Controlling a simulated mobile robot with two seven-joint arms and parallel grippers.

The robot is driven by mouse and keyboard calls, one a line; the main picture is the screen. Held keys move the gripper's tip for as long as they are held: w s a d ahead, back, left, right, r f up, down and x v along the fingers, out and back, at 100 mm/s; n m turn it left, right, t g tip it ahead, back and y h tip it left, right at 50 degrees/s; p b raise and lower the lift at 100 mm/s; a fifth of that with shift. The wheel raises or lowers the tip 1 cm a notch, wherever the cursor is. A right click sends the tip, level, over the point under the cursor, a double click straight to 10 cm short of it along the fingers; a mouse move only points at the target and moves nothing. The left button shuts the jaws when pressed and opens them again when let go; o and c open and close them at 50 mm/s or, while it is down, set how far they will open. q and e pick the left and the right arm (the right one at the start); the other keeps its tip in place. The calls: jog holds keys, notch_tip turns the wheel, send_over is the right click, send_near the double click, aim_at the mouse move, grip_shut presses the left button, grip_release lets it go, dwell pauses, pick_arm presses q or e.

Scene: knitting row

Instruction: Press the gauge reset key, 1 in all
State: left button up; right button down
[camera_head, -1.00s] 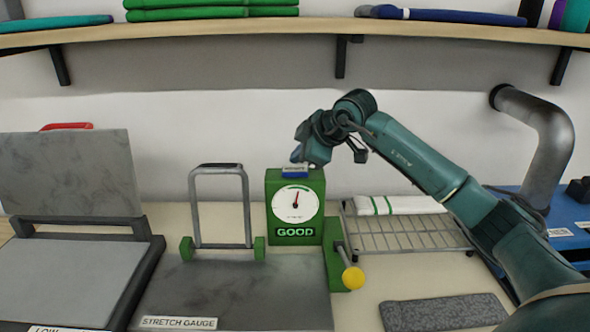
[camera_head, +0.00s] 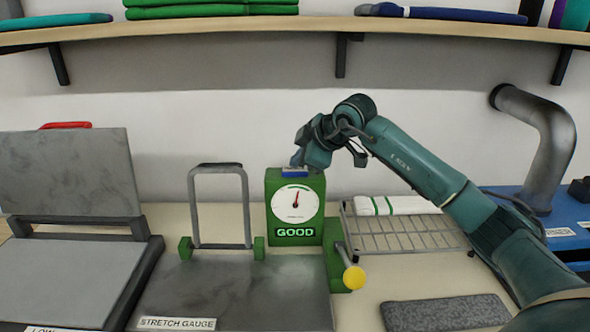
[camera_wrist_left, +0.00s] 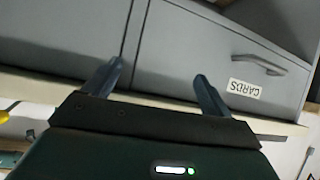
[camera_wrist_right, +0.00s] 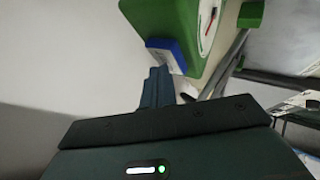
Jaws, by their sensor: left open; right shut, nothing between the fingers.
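The stretch gauge has a green box (camera_head: 272,205) with a white round dial (camera_head: 295,204) and a lit sign reading GOOD. A blue key (camera_head: 294,173) sits on top of the box; it also shows in the right wrist view (camera_wrist_right: 178,57). My right gripper (camera_head: 297,160) is shut and empty, its fingertips right at the top of the key. In the right wrist view its closed fingers (camera_wrist_right: 159,72) overlap the key's edge; contact is not certain. My left gripper (camera_wrist_left: 160,80) is open and empty, in front of grey drawers, outside the head view.
A lever with a yellow knob (camera_head: 354,277) stands right of the box. A grey metal frame (camera_head: 219,168) stands at its left. A wire rack (camera_head: 400,236) with a folded white cloth lies under my right arm. A shelf (camera_head: 250,36) runs above.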

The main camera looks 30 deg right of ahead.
aim_at(299, 171)
jog(key=shift+f, duration=0.25)
jog(key=shift+r, duration=0.1)
dwell(0.3)
jog(key=shift+r+p, duration=0.4)
jog(key=shift+r, duration=0.35)
jog(key=shift+r, duration=0.1)
jog(key=shift+r+p, duration=1.75)
jog(key=shift+r, duration=0.75)
jog(key=shift+s+f, duration=0.1)
jog(key=shift+f, duration=0.05)
